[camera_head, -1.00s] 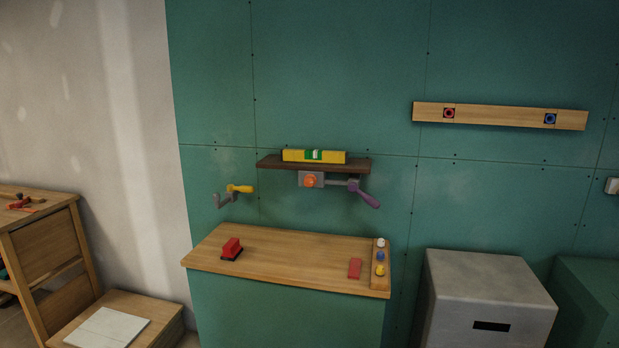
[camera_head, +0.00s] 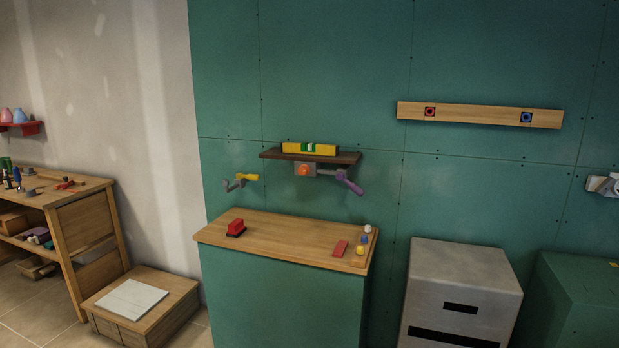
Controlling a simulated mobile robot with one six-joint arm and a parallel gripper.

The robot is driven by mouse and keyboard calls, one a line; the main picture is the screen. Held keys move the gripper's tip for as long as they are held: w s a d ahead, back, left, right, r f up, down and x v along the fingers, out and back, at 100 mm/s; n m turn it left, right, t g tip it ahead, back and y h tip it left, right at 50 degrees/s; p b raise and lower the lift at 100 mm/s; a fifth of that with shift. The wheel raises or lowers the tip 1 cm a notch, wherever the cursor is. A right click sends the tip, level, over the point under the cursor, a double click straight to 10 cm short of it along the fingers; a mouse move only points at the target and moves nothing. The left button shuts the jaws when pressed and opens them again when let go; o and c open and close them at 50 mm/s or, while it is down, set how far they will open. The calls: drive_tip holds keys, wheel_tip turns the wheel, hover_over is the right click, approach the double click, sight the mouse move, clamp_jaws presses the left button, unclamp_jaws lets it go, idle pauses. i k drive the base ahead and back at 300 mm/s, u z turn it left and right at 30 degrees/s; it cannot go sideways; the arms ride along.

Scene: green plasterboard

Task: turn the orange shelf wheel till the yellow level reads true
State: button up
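The yellow level (camera_head: 322,150) lies on a dark wooden shelf (camera_head: 345,157) on the green wall. The level has a green window (camera_head: 308,147) near its middle; its bubble is too small to read. The shelf and level look slightly lower at the right in this view. Under the shelf, the orange wheel (camera_head: 303,170) sits on a grey block. A grey crank with a purple handle (camera_head: 350,184) juts out to the right of the block. My gripper is not in view.
Below stands a green counter with a wooden top (camera_head: 280,241), bearing a red block (camera_head: 236,228), a red piece (camera_head: 340,248) and small knobs (camera_head: 362,239). A yellow-handled crank (camera_head: 246,178) is left of the shelf. A grey cabinet (camera_head: 462,290) stands at right.

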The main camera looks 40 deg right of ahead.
sight(304, 169)
drive_tip(key=k, duration=0.55)
drive_tip(key=u, duration=0.7)
drive_tip(key=i, duration=1.7)
drive_tip(key=z, duration=0.6)
drive_tip(key=i, duration=0.55)
drive_tip(key=z, duration=0.25)
